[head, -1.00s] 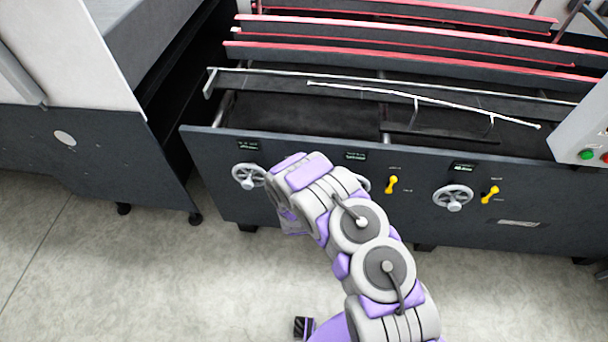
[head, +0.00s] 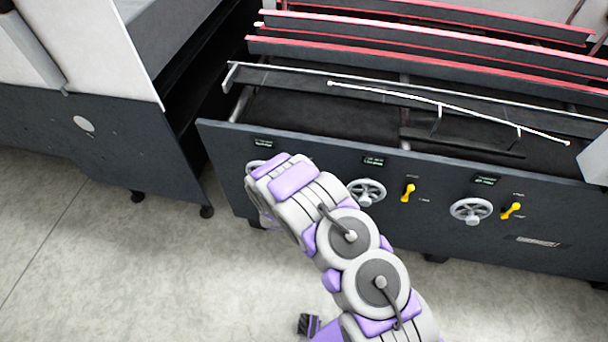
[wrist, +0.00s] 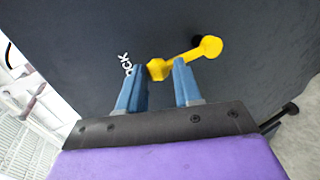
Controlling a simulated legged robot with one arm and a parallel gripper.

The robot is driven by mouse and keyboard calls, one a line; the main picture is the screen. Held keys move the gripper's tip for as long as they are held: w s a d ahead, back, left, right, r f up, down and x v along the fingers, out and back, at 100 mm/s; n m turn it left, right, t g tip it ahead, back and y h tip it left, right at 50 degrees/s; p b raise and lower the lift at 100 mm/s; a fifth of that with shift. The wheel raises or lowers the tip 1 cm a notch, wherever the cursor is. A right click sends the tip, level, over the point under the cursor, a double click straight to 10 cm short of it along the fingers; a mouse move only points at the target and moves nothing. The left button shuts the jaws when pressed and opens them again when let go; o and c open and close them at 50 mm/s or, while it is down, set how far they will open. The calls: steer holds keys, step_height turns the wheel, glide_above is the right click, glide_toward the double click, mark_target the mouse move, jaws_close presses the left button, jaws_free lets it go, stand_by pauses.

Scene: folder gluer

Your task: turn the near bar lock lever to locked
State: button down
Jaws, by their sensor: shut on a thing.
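In the wrist view a yellow lever (wrist: 186,56) stands out from the dark panel. Its rounded grip end lies between the two blue fingers of my gripper (wrist: 160,70), which is shut on it. The lever runs from there up and right to its round hub. White lettering ending in "CK" shows beside the left finger; the rest is hidden. In the head view my arm covers the gripper and this lever. Two other yellow levers show on the panel, one in the middle (head: 408,193) and one at the right (head: 511,211).
The dark machine panel (head: 335,163) carries grey handwheels, one in the middle (head: 366,192) and one at the right (head: 471,211). Another at the left is mostly behind my arm. Red-edged bars lie above. Open concrete floor (head: 130,270) is in front.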

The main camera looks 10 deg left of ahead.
steer(key=shift+w+a, duration=0.1)
steer(key=c, duration=1.1)
jaws_free()
steer(key=o, duration=0.4)
steer(key=shift+w+a+f, duration=0.15)
steer(key=shift+f, duration=0.1)
steer(key=shift+r, duration=0.1)
steer(key=p+v, duration=0.3)
steer(key=v, duration=1.4)
steer(key=shift+s+p, duration=0.2)
steer(key=shift+p, duration=0.2)
